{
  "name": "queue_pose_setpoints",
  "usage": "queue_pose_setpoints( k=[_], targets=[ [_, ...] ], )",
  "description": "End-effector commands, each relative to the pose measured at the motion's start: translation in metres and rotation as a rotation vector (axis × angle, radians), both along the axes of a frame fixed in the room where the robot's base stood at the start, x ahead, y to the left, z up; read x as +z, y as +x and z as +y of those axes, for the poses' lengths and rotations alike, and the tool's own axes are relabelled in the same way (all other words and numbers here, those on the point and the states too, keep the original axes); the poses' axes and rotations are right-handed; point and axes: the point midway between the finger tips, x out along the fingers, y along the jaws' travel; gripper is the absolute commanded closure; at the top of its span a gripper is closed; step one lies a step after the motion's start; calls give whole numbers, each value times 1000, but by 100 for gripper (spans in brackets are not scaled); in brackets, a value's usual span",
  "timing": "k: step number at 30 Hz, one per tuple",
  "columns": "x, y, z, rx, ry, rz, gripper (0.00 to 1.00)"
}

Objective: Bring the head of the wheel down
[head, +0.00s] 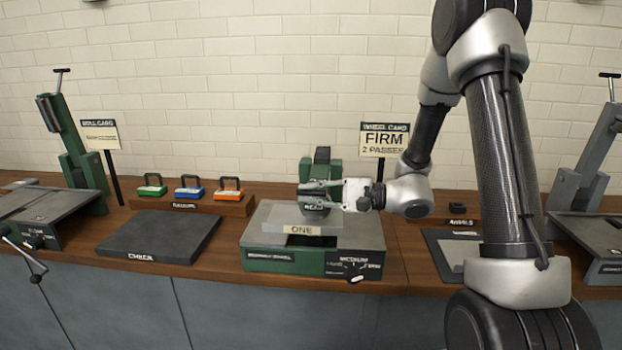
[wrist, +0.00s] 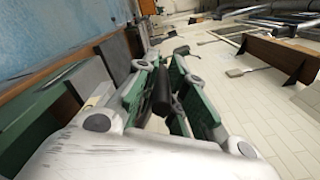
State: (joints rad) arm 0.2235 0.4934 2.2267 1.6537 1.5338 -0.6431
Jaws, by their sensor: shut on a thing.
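The wheel machine (head: 265,260) stands on the bench in the middle of the head view, with a green base and a grey top. A pale plate labelled ONE (head: 275,222) lies on it. The dark head (head: 315,210) of the wheel, with a small white label, sits above the plate in front of a green column (head: 321,157). Whether it touches the plate is unclear. My gripper (head: 308,187) reaches in from the right at the head's top. In the wrist view my gripper (wrist: 164,65) is closed around a dark cylindrical grip (wrist: 162,92) of the head.
A sign reading FIRM, 2 PASSES (head: 384,139) stands behind. A dial (head: 354,268) is on the base's front right. To the left are a dark flat slab (head: 160,237) and a rack (head: 185,206) with green, blue and orange handled blocks.

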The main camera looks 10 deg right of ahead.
Motion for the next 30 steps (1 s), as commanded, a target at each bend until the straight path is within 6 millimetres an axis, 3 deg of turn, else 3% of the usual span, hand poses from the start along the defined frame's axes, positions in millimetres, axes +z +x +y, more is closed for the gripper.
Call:
queue_pose_setpoints(
  k=[15,16,19,30],
  targets=[
    [-9,-3,0,4,-6,8,100],
    [-9,-3,0,3,-7,8,82],
    [-9,-2,0,2,-5,7,65],
    [-6,-2,-4,-1,-2,3,65]
  ],
)
